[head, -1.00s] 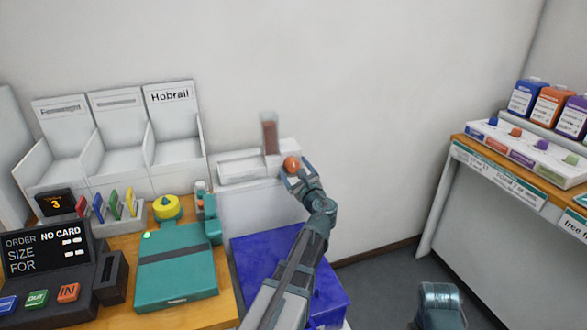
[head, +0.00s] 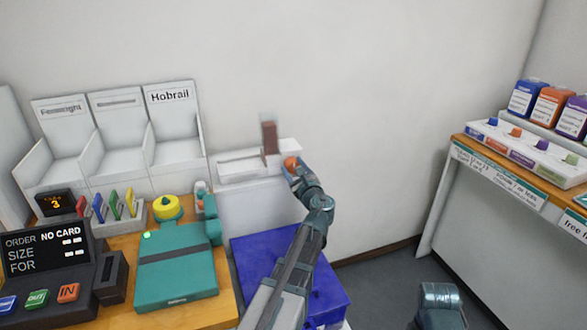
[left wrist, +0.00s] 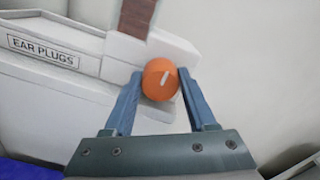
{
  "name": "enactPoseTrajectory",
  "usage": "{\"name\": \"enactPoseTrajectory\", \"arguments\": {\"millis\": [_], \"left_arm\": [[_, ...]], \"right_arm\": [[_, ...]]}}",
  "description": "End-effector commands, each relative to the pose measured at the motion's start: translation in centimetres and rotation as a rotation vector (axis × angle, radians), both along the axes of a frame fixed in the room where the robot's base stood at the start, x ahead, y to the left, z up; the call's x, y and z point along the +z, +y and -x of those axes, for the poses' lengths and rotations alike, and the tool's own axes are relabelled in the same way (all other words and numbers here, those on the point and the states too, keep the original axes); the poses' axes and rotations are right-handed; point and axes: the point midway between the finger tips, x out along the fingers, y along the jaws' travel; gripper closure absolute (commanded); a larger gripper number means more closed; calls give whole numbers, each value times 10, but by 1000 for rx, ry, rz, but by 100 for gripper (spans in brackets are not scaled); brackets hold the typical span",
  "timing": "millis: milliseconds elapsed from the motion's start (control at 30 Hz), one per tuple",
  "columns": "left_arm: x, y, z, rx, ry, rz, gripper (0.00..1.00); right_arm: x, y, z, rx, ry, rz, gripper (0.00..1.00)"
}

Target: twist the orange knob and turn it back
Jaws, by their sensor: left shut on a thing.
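The orange knob (head: 290,161) is on the front of a white ear plugs dispenser (head: 239,168) against the wall. My left gripper (head: 293,167) is at the knob. In the left wrist view, the orange knob (left wrist: 158,86) sits between the two blue fingers, and the gripper (left wrist: 161,77) is shut on it. The white line on the knob's face points up and leans slightly right in that view. My right arm shows only in part at the lower right of the head view; its gripper is not visible.
A brown-filled upright tube (head: 270,138) rises from the dispenser close to the knob. A blue box (head: 318,257) lies below my left forearm. A teal device (head: 176,280) and a yellow button (head: 167,205) are on the wooden counter at left. A shelf with bottles stands at right.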

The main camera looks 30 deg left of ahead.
Motion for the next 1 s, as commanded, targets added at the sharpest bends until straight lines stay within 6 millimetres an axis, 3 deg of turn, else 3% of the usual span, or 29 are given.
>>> {"name": "enactPoseTrajectory", "arguments": {"millis": [367, 1000], "left_arm": [[0, 0, 1, 1, -78, 67, 99], [-2, 1, 2, 1, -522, 447, 99]], "right_arm": [[0, 0, 0, 0, 0, 0, 50], [-2, 0, 0, 0, 0, 0, 50]]}}
